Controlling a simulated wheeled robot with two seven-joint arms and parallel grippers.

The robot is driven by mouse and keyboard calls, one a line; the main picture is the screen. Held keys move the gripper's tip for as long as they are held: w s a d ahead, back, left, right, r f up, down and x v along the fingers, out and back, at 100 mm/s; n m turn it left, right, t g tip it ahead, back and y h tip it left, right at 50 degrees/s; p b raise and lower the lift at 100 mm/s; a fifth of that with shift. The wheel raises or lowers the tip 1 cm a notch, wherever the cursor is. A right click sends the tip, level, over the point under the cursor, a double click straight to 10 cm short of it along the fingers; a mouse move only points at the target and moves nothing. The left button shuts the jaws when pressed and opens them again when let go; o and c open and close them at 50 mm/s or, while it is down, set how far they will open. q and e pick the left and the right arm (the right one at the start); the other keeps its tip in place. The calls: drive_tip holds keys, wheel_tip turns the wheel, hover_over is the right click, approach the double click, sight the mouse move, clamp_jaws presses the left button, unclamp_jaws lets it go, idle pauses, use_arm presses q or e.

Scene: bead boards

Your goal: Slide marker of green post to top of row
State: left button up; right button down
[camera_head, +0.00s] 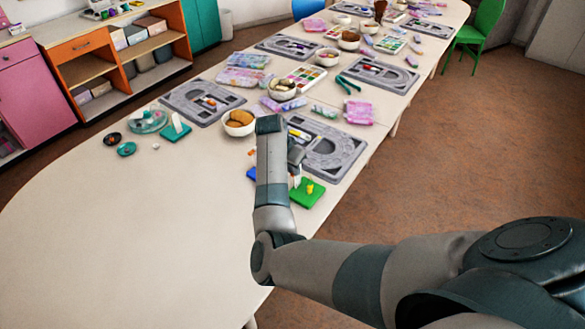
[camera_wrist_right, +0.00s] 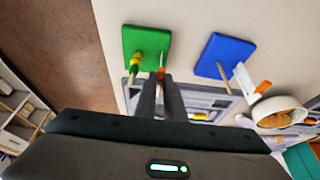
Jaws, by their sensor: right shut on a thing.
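The green board (camera_head: 309,194) lies flat near the table's right edge, with a small yellow peg (camera_head: 310,187) on it. In the wrist view the green board (camera_wrist_right: 147,42) carries a yellow peg (camera_wrist_right: 137,62) and a thin white upright (camera_wrist_right: 162,58). A small orange marker (camera_wrist_right: 161,71) sits on this upright, at the fingertips. My right gripper (camera_wrist_right: 161,80) points down over the green board's edge and is shut on the orange marker. In the head view my right gripper (camera_head: 296,176) is partly hidden by my arm. My left gripper is not in view.
A blue board (camera_wrist_right: 226,54) with a peg and a white upright stands beside the green one. A grey bead board (camera_head: 335,150) and a bowl (camera_head: 239,123) lie behind. A teal board (camera_head: 175,133) stands left. The table's near left part is clear.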

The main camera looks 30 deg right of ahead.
drive_tip(key=shift+f+b, duration=0.35)
drive_tip(key=shift+f, duration=0.6)
drive_tip(key=c, duration=1.8)
unclamp_jaws()
drive_tip(key=shift+o, duration=0.2)
drive_tip(key=shift+r, duration=0.1)
drive_tip(key=b+v, duration=0.4)
drive_tip(key=v, duration=1.3)
drive_tip(key=shift+s, duration=0.1)
